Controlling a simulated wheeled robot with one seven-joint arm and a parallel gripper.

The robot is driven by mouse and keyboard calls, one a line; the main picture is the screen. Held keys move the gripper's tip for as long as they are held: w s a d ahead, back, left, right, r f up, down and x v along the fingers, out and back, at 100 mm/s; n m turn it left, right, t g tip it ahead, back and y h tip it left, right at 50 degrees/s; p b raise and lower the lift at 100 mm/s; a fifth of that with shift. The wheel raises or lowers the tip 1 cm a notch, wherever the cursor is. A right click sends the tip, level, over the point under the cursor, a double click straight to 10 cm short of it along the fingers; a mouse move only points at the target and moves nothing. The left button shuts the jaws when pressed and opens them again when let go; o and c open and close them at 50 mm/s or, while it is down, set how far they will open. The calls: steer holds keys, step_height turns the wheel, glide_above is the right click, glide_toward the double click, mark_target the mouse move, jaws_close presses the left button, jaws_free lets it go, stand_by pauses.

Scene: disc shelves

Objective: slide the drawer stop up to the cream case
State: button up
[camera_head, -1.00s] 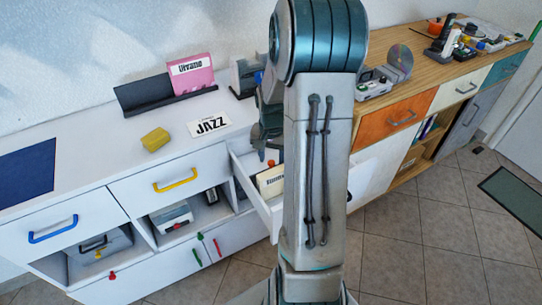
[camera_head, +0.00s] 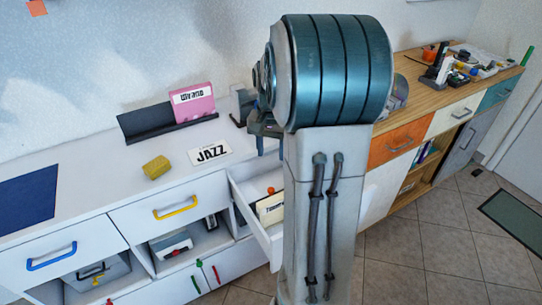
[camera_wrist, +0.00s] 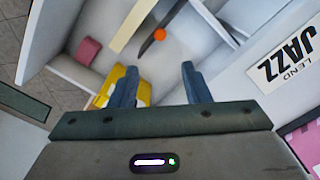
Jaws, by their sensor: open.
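The cream case (camera_head: 270,207) stands in the open white drawer and carries a dark-lettered label. In the wrist view it shows from above as a cream strip (camera_wrist: 132,24). Beside it is an orange knob (camera_head: 271,190), which also shows in the wrist view (camera_wrist: 159,34) with a thin dark piece by it. It looks like the drawer stop's knob; the stop's body is hard to make out. My gripper (camera_wrist: 159,84) is open and empty, above the drawer and apart from the knob.
A yellow object (camera_wrist: 130,82) shows behind the left finger, and a pink one (camera_wrist: 88,50) stands further left. The drawer's white walls surround this space. A JAZZ card (camera_head: 210,153), a yellow block (camera_head: 157,167) and a pink case (camera_head: 193,104) are on the white top.

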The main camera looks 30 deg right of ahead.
steer(key=shift+f, duration=0.1)
steer(key=c, duration=0.7)
steer(key=shift+w+d+f+n+t, duration=0.1)
steer(key=shift+w+f+n+t, duration=0.05)
steer(key=shift+f+n+t, duration=0.3)
jaws_close()
steer(key=w+d+f+n+t+h, duration=0.1)
steer(key=w+f+n+t, duration=0.3)
steer(key=f, duration=0.9)
steer(key=s, duration=0.1)
steer(key=s+a+n+g, duration=0.1)
steer(key=shift+s, duration=0.3)
